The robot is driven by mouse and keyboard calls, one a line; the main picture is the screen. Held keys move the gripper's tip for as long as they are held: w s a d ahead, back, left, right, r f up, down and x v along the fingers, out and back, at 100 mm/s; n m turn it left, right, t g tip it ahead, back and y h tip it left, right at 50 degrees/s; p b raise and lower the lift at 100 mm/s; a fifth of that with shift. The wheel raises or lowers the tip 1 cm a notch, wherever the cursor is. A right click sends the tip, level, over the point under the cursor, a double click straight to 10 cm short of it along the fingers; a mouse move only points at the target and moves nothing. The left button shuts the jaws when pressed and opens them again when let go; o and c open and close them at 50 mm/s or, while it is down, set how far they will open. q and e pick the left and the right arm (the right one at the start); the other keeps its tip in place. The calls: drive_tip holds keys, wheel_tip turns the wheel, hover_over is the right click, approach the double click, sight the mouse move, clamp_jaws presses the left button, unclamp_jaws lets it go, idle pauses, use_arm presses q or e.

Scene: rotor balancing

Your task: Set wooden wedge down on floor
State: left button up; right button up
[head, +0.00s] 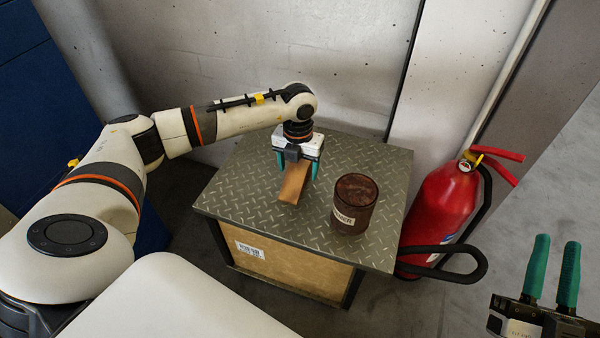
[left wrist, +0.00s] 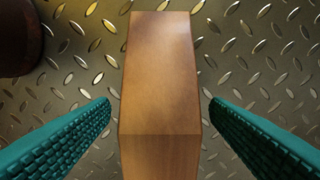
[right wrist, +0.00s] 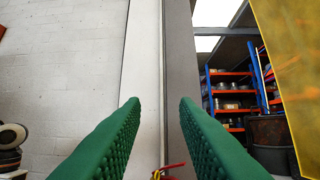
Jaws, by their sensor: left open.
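The wooden wedge (head: 294,183) is a brown tapered block lying on the diamond-plate top of a low stand. My left gripper (head: 297,174) points down over the wedge, with its green fingers on either side of it. In the left wrist view the wedge (left wrist: 160,80) lies between the two fingers (left wrist: 158,115), with a visible gap on each side. The left gripper is open. My right gripper (head: 553,272) is at the lower right, away from the stand, with its green fingers apart and nothing between them in the right wrist view (right wrist: 160,115). The floor (head: 430,305) shows around the stand.
The stand's metal top (head: 245,190) also holds a dark brown labelled container (head: 354,204), right of the wedge. A red fire extinguisher (head: 445,205) with a black hose stands right of the stand. A wall rises behind. Grey floor is bare at the front right.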

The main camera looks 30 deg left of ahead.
use_arm(q)
drive_tip(key=shift+f, duration=0.45)
drive_tip(key=shift+c, duration=0.2)
drive_tip(key=c, duration=1.2)
drive_tip(key=shift+r, duration=0.1)
